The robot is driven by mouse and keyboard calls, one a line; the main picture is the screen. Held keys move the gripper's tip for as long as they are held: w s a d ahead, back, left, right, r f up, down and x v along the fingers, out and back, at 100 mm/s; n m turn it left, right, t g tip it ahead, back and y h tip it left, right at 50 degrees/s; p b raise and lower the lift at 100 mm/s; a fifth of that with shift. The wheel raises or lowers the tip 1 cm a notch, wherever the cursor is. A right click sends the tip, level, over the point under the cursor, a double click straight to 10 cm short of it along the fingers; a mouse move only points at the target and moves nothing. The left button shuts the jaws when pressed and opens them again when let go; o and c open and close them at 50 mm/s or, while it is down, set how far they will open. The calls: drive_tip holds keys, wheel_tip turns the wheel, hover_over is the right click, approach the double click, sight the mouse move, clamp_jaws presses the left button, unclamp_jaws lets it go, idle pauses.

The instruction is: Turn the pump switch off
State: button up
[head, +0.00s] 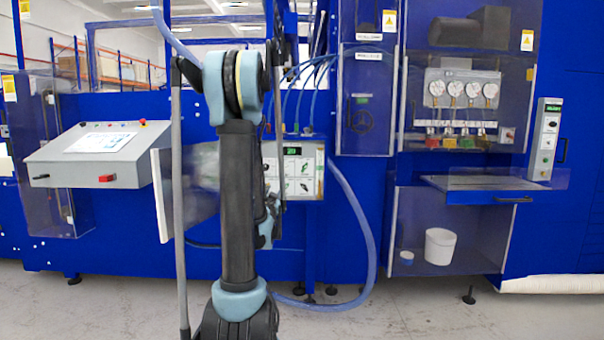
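A light control box (312,172) with a small lit display (292,151) and several dark switches or handles hangs on the blue machine, just right of my upright arm. My arm covers its left part. I cannot tell which of its controls is the pump switch. A dark and light-blue end part of my arm (268,222) shows behind the thick arm link, in front of the box's left side. My gripper's fingers cannot be made out there, and I cannot tell whether they touch anything.
A grey console (95,155) with a screen and red button stands at left. A blue hose (368,225) loops down right of the box to the floor. Gauges (463,90), a button panel (545,138) and a white bucket (440,246) are at right. The front floor is clear.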

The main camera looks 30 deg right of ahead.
sight(304, 169)
drive_tip(key=s+d+r+m+h, duration=0.1)
drive_tip(key=s+d+m+h, duration=0.3)
drive_tip(key=d, duration=0.5)
drive_tip(key=shift+n+h, duration=0.4)
drive_tip(key=shift+h, duration=0.1)
drive_tip(key=x, duration=1.7)
drive_tip(key=shift+w+r, duration=0.2)
drive_tip(key=shift+r, duration=0.15)
clamp_jaws()
